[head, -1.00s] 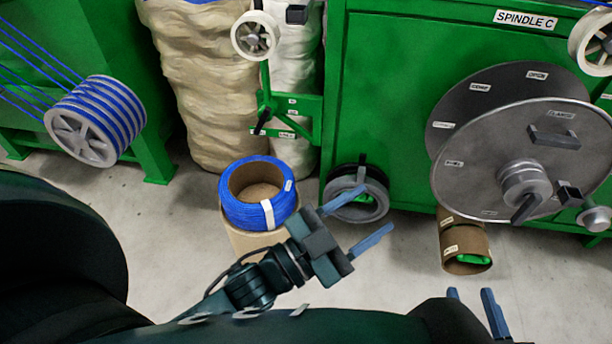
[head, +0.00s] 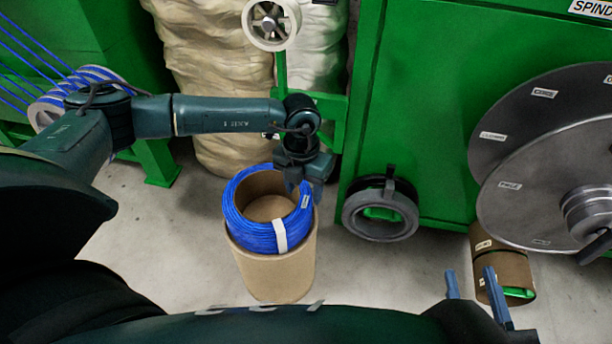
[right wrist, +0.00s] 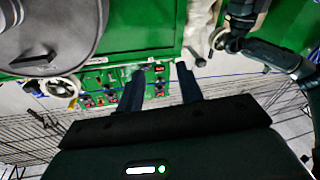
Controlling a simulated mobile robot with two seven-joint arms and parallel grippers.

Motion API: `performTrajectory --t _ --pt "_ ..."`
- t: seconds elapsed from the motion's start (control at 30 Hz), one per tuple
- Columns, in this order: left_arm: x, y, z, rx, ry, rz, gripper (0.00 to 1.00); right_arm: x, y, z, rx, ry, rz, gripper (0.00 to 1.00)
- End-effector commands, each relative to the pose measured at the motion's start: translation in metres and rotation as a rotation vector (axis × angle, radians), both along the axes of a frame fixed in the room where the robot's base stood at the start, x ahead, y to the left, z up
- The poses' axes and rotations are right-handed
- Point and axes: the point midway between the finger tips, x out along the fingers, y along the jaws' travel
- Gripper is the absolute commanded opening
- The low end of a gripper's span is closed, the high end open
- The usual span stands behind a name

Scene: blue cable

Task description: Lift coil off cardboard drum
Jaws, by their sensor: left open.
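The blue cable coil (head: 255,236) with a white tie sits around the top of the cardboard drum (head: 272,275), which stands upright on the floor. My left gripper (head: 302,190) is at the coil's back right rim, pointing down. It is open; its fingers are partly hidden, and I cannot tell whether they touch the coil.
A green machine (head: 430,110) with a large grey reel (head: 560,180) stands at the right. Wrapped sacks (head: 215,90) stand behind the drum. Floor is free between drum and ring.

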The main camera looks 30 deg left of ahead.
Motion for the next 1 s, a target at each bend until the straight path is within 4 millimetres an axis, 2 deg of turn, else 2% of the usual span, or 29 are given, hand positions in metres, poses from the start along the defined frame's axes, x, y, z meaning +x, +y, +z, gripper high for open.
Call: performTrajectory --t 0.17,1.0 --pt "0.005 0.011 -0.005 0.04 -0.011 0.01 0.51 0.0 0.001 -0.002 0.011 -0.005 0.004 0.36" --pt "0.004 0.009 -0.098 0.033 -0.011 0.008 0.51 0.004 0.012 -0.007 0.187 -0.044 0.071 0.36"
